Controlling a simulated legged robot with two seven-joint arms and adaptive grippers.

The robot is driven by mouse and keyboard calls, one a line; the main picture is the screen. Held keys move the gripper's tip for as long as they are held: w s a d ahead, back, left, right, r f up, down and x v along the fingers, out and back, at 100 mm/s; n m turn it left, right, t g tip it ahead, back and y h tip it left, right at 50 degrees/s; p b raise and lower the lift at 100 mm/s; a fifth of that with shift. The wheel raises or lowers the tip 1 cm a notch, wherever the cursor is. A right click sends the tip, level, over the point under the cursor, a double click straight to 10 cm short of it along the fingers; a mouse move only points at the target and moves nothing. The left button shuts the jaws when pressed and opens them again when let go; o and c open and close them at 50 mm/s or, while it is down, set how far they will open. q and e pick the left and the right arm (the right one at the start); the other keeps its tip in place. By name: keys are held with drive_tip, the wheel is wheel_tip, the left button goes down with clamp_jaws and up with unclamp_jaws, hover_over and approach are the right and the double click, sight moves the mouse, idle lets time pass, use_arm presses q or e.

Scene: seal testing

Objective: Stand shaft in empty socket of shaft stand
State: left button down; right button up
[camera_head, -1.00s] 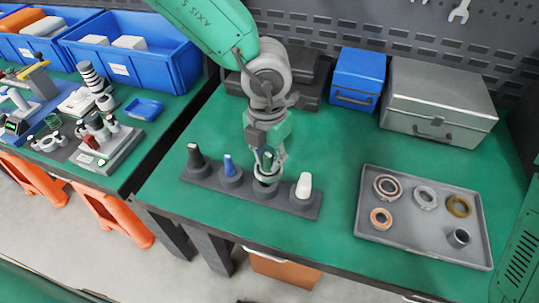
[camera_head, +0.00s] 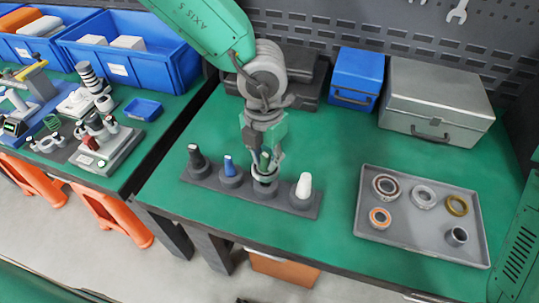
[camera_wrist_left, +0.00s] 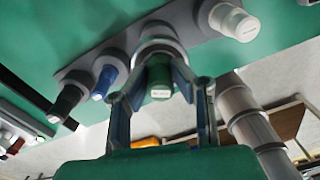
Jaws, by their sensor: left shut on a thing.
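The shaft stand (camera_head: 212,184) is a long dark grey bar on the green bench. It has a row of round sockets. A black shaft (camera_head: 195,155), a blue shaft (camera_head: 229,165) and a white shaft (camera_head: 304,184) stand upright in it. My left gripper (camera_head: 265,168) points down at the socket (camera_head: 265,189) between the blue and white ones. It is shut on a green shaft (camera_wrist_left: 160,77), which is upright in line with that socket. The fingers partly hide its lower end, so I cannot tell how deep it sits. My right gripper is not in view.
A grey tray (camera_head: 375,240) with several rings lies to the right. A blue box (camera_head: 356,75) and a silver case (camera_head: 436,95) stand at the back. The green surface between stand and tray is clear. A second bench with blue bins (camera_head: 140,65) is at the left.

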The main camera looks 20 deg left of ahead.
sight(266, 170)
use_arm(q)
drive_tip(key=shift+a, duration=0.15)
drive_tip(key=shift+d+f, duration=0.3)
drive_tip(key=shift+f, duration=0.45)
drive_tip(key=shift+a+f+b, duration=0.2)
drive_tip(key=shift+f+b, duration=0.3)
drive_tip(key=shift+f, duration=0.5)
drive_tip(key=shift+d, duration=0.1)
drive_tip(key=shift+p, duration=0.45)
drive_tip(key=shift+f, duration=0.2)
drive_tip(key=c, duration=1.7)
unclamp_jaws()
